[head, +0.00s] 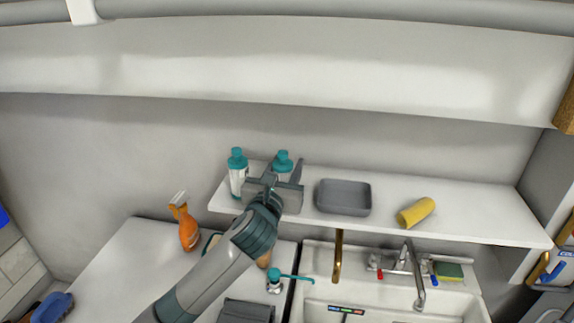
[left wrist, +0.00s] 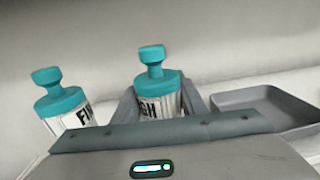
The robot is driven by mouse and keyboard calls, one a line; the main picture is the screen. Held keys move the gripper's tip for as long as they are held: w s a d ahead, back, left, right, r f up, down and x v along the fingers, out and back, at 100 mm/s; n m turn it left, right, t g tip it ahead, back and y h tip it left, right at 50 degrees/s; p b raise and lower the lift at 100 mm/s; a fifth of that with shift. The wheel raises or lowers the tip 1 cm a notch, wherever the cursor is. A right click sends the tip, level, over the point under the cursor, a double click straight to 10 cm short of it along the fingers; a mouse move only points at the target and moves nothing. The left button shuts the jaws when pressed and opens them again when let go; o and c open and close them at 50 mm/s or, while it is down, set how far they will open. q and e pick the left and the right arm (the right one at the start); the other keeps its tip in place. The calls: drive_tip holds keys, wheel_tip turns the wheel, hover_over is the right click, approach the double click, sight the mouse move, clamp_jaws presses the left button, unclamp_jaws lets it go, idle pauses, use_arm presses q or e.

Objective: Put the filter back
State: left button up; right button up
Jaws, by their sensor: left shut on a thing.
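My left gripper (head: 282,176) is over the left part of the white shelf (head: 390,226). It is shut on a white bottle with a teal cap (head: 283,158), whose cap also shows between the fingers in the left wrist view (left wrist: 158,85). The arm hides the lower part of this bottle, so I cannot tell whether it touches the shelf. A similar teal-capped bottle (head: 237,176) stands upright just left of the gripper; its label shows in the left wrist view (left wrist: 72,115). I cannot pick out anything clearly marked as a filter. My right gripper is not in view.
A grey tray (head: 343,198) sits right of the gripper, with a yellow roll (head: 416,212) farther right. The shelf's right end is clear. Below are a sink (head: 400,300), faucet (head: 410,266) and green sponge (head: 448,271). An orange spray bottle (head: 186,227) stands lower left.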

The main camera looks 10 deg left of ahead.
sight(280, 179)
use_arm(q)
drive_tip(key=shift+f, duration=0.1)
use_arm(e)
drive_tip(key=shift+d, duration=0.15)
use_arm(q)
drive_tip(key=o, duration=1.3)
drive_tip(key=shift+c, duration=0.2)
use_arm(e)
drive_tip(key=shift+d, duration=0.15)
use_arm(q)
drive_tip(key=shift+s, duration=0.45)
drive_tip(key=s+b, duration=0.2)
drive_tip(key=s, duration=0.9)
drive_tip(key=shift+a, duration=0.45)
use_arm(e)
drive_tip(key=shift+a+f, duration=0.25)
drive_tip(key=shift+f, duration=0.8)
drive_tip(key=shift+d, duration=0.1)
